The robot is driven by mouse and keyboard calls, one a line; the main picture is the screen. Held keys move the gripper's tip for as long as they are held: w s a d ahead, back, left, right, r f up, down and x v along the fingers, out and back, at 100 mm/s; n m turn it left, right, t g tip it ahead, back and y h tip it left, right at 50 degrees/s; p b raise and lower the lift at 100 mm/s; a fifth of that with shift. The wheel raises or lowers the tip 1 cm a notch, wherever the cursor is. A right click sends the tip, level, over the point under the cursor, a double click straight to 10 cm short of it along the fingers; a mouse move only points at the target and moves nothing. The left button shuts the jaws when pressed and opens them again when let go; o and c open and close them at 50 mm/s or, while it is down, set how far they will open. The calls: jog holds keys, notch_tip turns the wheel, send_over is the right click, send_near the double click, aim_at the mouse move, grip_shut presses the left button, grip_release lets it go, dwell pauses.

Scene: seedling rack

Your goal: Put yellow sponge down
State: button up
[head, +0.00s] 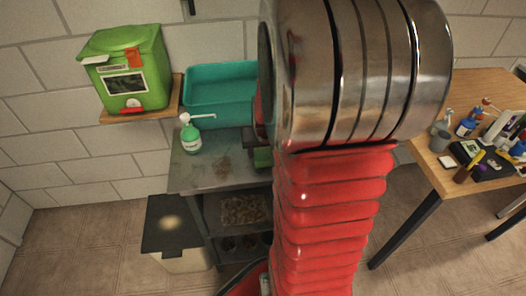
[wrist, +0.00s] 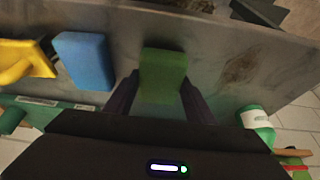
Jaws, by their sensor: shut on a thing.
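My gripper (wrist: 160,100) shows in the wrist view, its two dark fingers on either side of a green sponge-like block (wrist: 163,72), shut on it. The block is over the grey metal bench top; I cannot tell whether it touches it. In the head view the green block (head: 263,157) is partly hidden behind my arm. A blue block (wrist: 84,61) lies on the bench to its left in the wrist view. A yellow thing (wrist: 22,62) of irregular shape lies beyond that at the left edge. No clearly yellow sponge shows in the gripper.
The grey bench (head: 196,172) holds a green pump bottle (head: 191,136), and a teal basin (head: 222,84) is behind it. A green bin (head: 128,72) stands on a wall shelf. A cluttered wooden table (head: 465,100) is at right. Stained bench surface near the block is free.

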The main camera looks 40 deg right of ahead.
jog(key=shift+f, duration=0.25)
jog(key=shift+f, duration=0.1)
jog(key=o, duration=1.2)
jog(key=v, duration=1.2)
jog(key=shift+a, duration=0.1)
